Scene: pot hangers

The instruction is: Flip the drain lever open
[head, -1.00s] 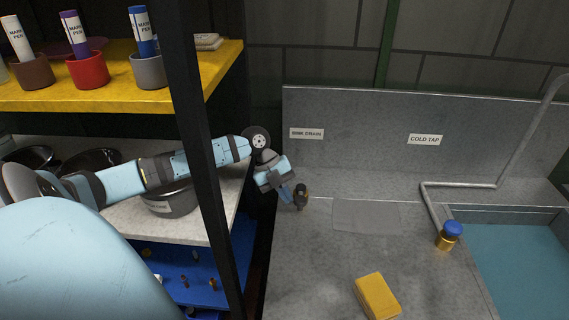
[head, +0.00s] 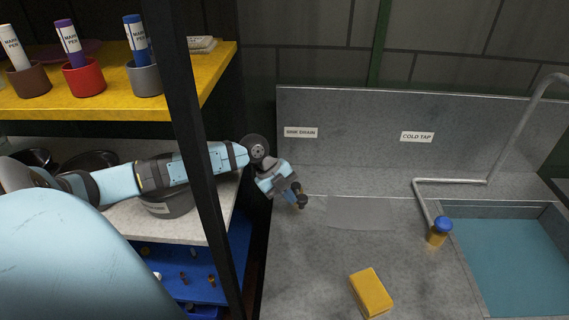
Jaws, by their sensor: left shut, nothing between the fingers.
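The drain lever (head: 302,202) is a small dark and brass-coloured piece on the grey counter, below the SINK DRAIN label (head: 300,132). My left gripper (head: 296,198) comes in from the left past the black post. It is shut and empty, with its tips right at the lever. The gripper partly covers the lever, so I cannot tell whether they touch. The lever's exact position is hard to read at this size. My right gripper is not in view.
A black shelf post (head: 198,150) stands in front of my left arm. A pot (head: 166,203) sits on the shelf below the arm. A yellow block (head: 371,292) lies on the counter. The blue-topped tap (head: 441,228) and water-filled sink are at right.

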